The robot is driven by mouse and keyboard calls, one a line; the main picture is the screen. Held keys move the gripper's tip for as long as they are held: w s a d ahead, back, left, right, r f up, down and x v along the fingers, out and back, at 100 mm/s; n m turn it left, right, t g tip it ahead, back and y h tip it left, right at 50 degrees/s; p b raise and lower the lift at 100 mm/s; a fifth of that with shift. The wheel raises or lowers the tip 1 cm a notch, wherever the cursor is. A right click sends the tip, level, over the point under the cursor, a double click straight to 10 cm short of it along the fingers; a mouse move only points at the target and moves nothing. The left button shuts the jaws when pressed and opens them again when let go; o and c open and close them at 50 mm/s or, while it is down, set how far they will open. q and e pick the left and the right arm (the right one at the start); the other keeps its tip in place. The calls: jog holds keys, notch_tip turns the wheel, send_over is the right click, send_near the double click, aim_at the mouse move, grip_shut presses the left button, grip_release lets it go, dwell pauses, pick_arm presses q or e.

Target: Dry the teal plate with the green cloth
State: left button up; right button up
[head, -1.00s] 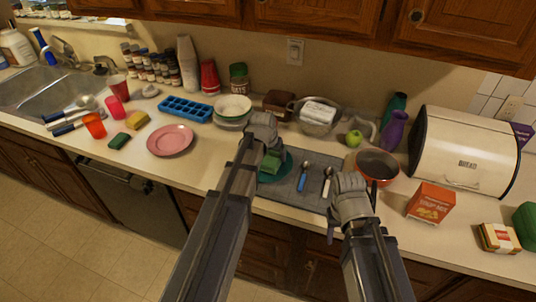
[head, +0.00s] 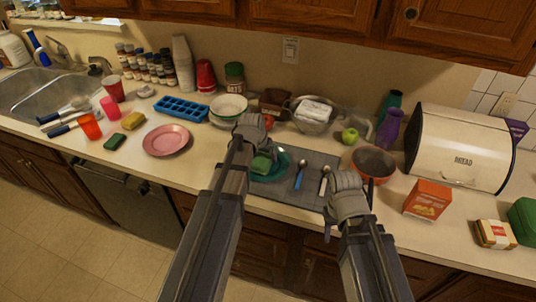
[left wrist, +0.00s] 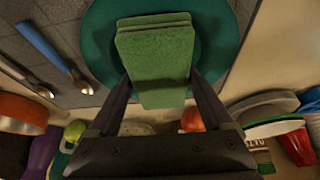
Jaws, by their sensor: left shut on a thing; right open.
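The teal plate (head: 281,168) lies on the grey mat at the counter's front edge. It fills the top middle of the left wrist view (left wrist: 103,50). The folded green cloth (head: 262,164) is over the plate, and in the left wrist view (left wrist: 158,60) it sits between the fingers. My left gripper (left wrist: 158,88) is shut on the cloth and holds it at or just above the plate; whether it touches cannot be told. My right gripper (head: 345,190) is open and empty near the mat's right end, and its fingertips are hardly visible.
A blue-handled spoon (head: 299,176) and a white-handled spoon (head: 324,180) lie on the grey mat (head: 312,190) right of the plate. A brown-orange bowl (head: 374,165) and a soup mix box (head: 427,199) stand further right. A pink plate (head: 166,140) is to the left.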

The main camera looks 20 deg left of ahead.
pick_arm(q)
jog(key=shift+a, duration=0.1)
jog(key=shift+s+a+f, duration=0.1)
jog(key=shift+s+a, duration=0.35)
jog(key=shift+a, duration=0.3)
jog(key=shift+s+a, duration=0.45)
jog(key=shift+a, duration=0.3)
jog(key=shift+w+d, duration=0.1)
jog(key=shift+d, duration=0.05)
jog(key=shift+w+d, duration=0.4)
jog(key=shift+d, duration=0.35)
jog(key=shift+w+d, duration=0.35)
jog(key=shift+d, duration=0.4)
jog(key=shift+w+d, duration=0.4)
jog(key=shift+d, duration=0.4)
jog(key=shift+w+d, duration=0.4)
jog(key=shift+d, duration=0.4)
